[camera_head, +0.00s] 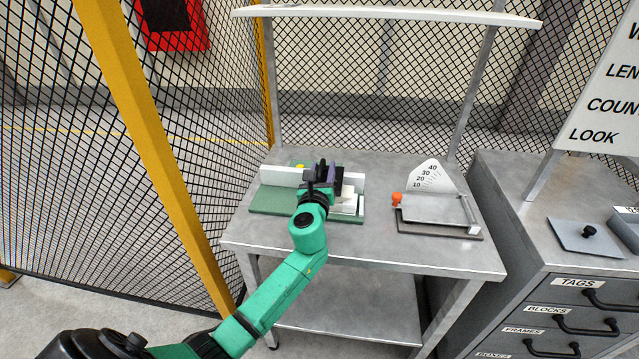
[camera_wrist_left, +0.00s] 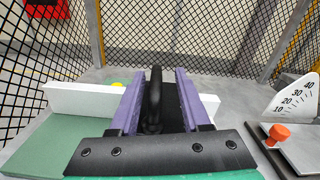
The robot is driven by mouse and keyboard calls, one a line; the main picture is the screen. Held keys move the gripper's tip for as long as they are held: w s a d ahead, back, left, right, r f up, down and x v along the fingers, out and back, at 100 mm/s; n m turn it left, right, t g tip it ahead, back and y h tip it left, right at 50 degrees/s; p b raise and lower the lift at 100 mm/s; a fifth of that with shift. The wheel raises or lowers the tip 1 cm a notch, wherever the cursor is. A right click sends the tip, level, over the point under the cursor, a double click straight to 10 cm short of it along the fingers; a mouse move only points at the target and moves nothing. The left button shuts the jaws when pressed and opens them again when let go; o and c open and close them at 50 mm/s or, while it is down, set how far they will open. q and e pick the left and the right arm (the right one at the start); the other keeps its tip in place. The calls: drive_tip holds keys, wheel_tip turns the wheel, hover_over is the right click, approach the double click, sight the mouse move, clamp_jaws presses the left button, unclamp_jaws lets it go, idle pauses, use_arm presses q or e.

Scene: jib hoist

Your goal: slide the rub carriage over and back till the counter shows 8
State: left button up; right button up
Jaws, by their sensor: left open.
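The rub rig has a green base (camera_head: 268,202) and a white back rail (camera_head: 283,176) on the grey metal table. In the left wrist view the base (camera_wrist_left: 50,145) and rail (camera_wrist_left: 75,98) also show. My left gripper (camera_head: 325,173) is over the middle of the rig. Its two purple fingers are apart, one on each side of an upright black handle (camera_wrist_left: 154,100), which seems to belong to the rub carriage. I cannot tell whether either finger touches it. The gripper hides most of the carriage. I cannot make out a counter reading. My right gripper is not in view.
A pale block (camera_head: 346,203) is right of my gripper. A tilted plate device with an orange knob (camera_head: 397,199) and a dial marked 10 to 40 (camera_head: 432,176) stands on the table's right. A drawer cabinet (camera_head: 540,240) stands farther right. Mesh fencing is behind and left.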

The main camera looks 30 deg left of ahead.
use_arm(q)
drive_tip(key=v, duration=1.3)
drive_tip(key=shift+s+d, duration=0.3)
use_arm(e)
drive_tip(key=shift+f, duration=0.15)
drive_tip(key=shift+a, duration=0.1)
